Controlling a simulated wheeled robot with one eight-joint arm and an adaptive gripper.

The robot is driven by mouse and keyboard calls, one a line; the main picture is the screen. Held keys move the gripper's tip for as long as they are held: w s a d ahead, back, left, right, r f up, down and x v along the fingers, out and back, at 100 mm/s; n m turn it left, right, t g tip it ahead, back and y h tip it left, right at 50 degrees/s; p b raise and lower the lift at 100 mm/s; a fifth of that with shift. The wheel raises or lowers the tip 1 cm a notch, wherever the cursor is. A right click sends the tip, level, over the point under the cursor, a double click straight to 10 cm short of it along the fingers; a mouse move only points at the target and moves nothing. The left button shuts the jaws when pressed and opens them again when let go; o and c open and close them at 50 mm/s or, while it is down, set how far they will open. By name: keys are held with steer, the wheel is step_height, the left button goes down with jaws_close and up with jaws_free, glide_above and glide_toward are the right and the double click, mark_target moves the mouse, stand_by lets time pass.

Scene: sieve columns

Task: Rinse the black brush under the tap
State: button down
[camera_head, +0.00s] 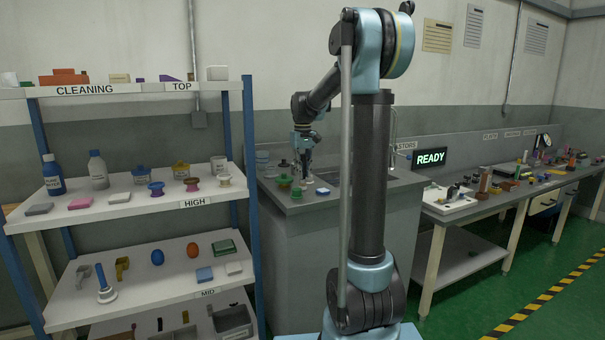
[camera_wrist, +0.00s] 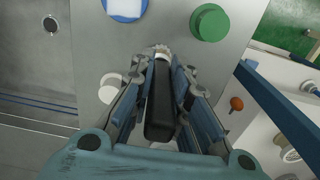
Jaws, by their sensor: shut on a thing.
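My gripper (camera_wrist: 162,68) is shut on the black brush (camera_wrist: 160,108) in the wrist view. The brush lies lengthwise between the fingers, with a pale, bristly-looking end at the fingertips. In the head view my gripper (camera_head: 303,176) is over the grey counter, but the brush is too small to make out. The metal sink basin (camera_wrist: 45,62) with its round drain lies to the left of my gripper in the wrist view. A thin, pale upright pipe (camera_head: 394,125), perhaps the tap, shows behind my arm in the head view. Its lower part is hidden.
On the counter (camera_head: 318,222) near the gripper are a green round piece (camera_wrist: 209,22), a white round piece (camera_wrist: 112,88) and a blue-and-white piece (camera_wrist: 126,8). A loaded shelf rack (camera_head: 249,135) stands at left. A long workbench (camera_head: 480,210) with many objects stands at right.

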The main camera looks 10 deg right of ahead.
steer(key=shift+f, duration=0.15)
steer(key=c, duration=1.5)
jaws_free()
steer(key=shift+c, duration=0.2)
step_height(320, 180, up, 12)
steer(key=shift+r, duration=0.1)
steer(key=s+d+f+m+t, duration=0.1)
steer(key=s+d+f, duration=0.1)
steer(key=s+f, duration=0.6)
steer(key=s+d+f+m, duration=0.15)
steer(key=s+f, duration=0.25)
steer(key=s, duration=0.8)
steer(key=s+d+f+t, duration=0.1)
steer(key=s+d+f, duration=0.3)
steer(key=s, duration=0.5)
steer(key=s+f+m, duration=0.1)
steer(key=s+f, duration=0.8)
steer(key=f, duration=0.4)
steer(key=shift+a, duration=0.15)
